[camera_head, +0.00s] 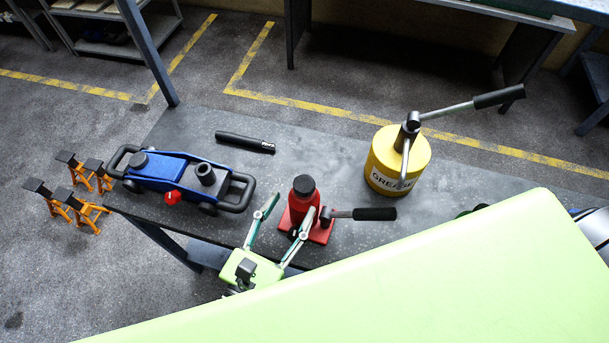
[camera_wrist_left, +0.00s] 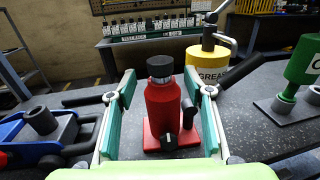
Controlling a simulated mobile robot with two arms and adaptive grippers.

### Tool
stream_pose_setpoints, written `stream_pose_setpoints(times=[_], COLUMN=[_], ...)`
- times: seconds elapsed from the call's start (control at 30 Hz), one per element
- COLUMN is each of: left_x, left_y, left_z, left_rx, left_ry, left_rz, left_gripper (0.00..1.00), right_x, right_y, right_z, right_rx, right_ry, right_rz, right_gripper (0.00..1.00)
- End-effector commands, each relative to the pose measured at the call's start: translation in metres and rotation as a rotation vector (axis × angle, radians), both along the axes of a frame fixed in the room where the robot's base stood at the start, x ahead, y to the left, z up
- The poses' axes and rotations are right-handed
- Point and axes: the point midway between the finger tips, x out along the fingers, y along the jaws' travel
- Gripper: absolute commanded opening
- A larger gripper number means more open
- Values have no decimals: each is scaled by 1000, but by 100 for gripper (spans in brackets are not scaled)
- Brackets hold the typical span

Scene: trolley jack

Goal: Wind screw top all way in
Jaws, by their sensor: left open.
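A red bottle jack (camera_head: 303,205) with a black screw top (camera_head: 303,185) stands upright on the dark bench, its black-gripped lever (camera_head: 365,214) pointing right. In the left wrist view the red jack (camera_wrist_left: 163,108) is centred, with its black top (camera_wrist_left: 160,68) and a dark valve knob (camera_wrist_left: 169,158) low on the front. My left gripper (camera_head: 293,206) is open, its fingers on either side of the jack; in the wrist view the fingers (camera_wrist_left: 166,90) stand apart from the body. No contact shows. My right gripper is not in view.
A blue trolley jack (camera_head: 165,172) and a black handle bar (camera_head: 245,141) lie to the left on the bench (camera_head: 200,122). A yellow grease drum (camera_head: 385,175) with a pump handle stands to the right. Orange axle stands (camera_head: 80,205) are on the floor.

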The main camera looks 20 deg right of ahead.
Motion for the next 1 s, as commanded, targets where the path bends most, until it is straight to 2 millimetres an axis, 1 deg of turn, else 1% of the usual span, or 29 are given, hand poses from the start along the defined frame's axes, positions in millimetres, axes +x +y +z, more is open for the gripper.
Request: stream_pose_setpoints(times=[0.03, 0.2, 0.3, 0.5, 0.77, 0.8, 0.87, 0.9, 0.93, 1.0], left_x=[10, 33, 42, 51, 52, 52, 52, 52, 52, 52], left_y=[-8, -31, -40, -49, -50, -50, -50, -50, -50, -50], left_z=[6, 4, 2, 0, -1, -1, -1, -1, -1, -1], left_rx=[-3, -1, 0, 1, 2, 2, 2, 2, 2, 2], left_ry=[-1, -1, 0, 0, -1, -1, -1, -1, -1, -1], left_rz=[1, 1, 1, 0, -1, -1, -1, -1, -1, -1], left_gripper=[47, 47, 47, 47, 47, 42, 26, 16, 8, 8], right_x=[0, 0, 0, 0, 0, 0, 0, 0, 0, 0], right_y=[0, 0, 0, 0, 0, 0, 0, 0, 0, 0], right_z=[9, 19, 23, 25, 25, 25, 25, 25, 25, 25], right_rx=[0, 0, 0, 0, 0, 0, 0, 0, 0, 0], right_ry=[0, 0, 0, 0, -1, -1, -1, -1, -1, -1], right_rz=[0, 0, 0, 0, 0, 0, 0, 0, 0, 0], right_gripper=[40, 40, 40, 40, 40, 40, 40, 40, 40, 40])
